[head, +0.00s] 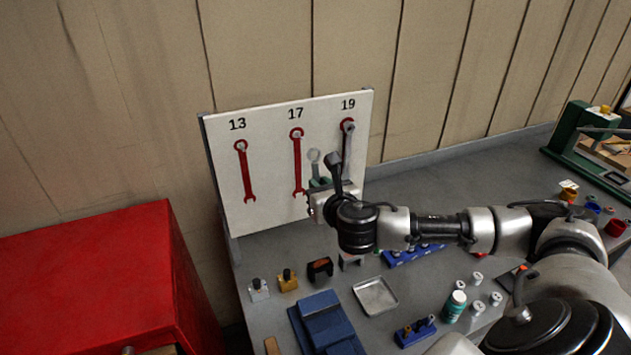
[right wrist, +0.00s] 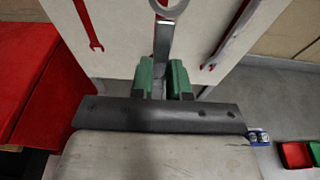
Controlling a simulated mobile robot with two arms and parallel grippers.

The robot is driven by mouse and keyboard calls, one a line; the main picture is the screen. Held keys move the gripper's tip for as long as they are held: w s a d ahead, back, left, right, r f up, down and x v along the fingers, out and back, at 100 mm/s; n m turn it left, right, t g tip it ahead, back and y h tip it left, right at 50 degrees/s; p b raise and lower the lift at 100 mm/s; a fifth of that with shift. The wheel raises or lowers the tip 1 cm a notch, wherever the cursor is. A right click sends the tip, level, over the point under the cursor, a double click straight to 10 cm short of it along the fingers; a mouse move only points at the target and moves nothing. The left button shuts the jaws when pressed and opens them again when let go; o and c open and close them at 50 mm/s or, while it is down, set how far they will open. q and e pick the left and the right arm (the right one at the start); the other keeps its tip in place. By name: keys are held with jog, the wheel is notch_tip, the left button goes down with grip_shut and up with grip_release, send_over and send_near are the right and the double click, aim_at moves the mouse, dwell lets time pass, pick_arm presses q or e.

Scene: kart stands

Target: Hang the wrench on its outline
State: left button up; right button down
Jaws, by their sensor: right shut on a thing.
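A white board (head: 270,185) carries red wrench outlines marked 13 (head: 246,172), 17 (head: 298,165) and 19. A grey wrench (head: 347,140) hangs over the 19 outline; the 13 and 17 outlines are bare. My right gripper (head: 318,184) is shut on another grey wrench (head: 314,157), ring end up, in front of the board between the 17 and 19 outlines in the head view. In the right wrist view, the green fingers (right wrist: 163,78) grip the held wrench's shank (right wrist: 162,42), and its ring is cut by the top edge. My left gripper is not in view.
The grey bench holds small blocks (head: 320,268), a metal tray (head: 375,296), a blue vise-like block (head: 325,322), a green bottle (head: 454,306) and several white cylinders. A red cabinet (head: 100,280) stands left. The wall is close behind the board.

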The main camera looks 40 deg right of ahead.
jog(key=shift+r, duration=0.2)
jog(key=shift+w, duration=0.3)
jog(key=x, duration=0.3)
jog(key=b+x, duration=0.1)
jog(key=x, duration=0.4)
jog(key=shift+w+d+r+b, duration=0.1)
jog(key=shift+w+r+b, duration=0.1)
jog(key=shift+w+b, duration=0.25)
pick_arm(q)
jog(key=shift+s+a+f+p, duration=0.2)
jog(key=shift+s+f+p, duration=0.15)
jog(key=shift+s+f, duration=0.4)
pick_arm(e)
jog(key=shift+s+r, duration=0.1)
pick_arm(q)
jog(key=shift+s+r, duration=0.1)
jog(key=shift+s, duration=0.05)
